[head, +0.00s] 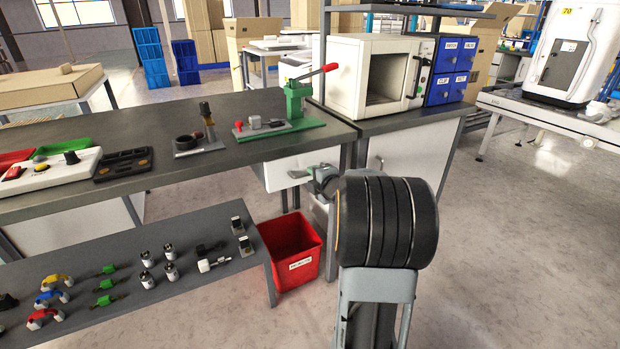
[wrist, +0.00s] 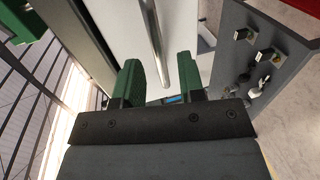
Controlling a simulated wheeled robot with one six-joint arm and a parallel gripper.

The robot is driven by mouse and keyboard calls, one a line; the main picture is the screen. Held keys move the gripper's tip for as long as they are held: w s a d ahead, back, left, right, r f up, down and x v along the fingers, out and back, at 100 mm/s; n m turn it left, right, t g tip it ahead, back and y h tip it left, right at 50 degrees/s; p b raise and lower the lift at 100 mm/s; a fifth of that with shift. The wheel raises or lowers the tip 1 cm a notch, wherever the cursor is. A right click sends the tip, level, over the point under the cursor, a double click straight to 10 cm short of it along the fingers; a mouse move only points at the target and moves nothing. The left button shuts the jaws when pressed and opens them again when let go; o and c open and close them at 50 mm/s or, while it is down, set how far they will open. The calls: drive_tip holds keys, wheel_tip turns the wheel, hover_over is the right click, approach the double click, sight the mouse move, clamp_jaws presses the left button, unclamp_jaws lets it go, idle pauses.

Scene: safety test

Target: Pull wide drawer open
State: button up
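The wide drawer (head: 302,164) is a white front under the dark bench top, left of the arm in the head view. It looks closed, though my arm hides part of it. In the wrist view the white drawer front (wrist: 183,35) fills the upper middle, with a long metal bar handle (wrist: 153,38) running down it. My gripper (wrist: 160,75) has two dark green fingers spread apart, with the lower end of the handle showing between them. Contact cannot be told. In the head view my gripper (head: 320,180) is small and partly hidden by my wrist.
A red bin (head: 291,252) stands on the floor below the drawer. A low grey shelf (head: 190,305) with several small parts is at left front. A green press (head: 293,105) stands on the bench above. A white oven (head: 347,70) is behind. Floor at right is clear.

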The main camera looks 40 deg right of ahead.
drive_tip(key=shift+x, duration=1.65)
clamp_jaws()
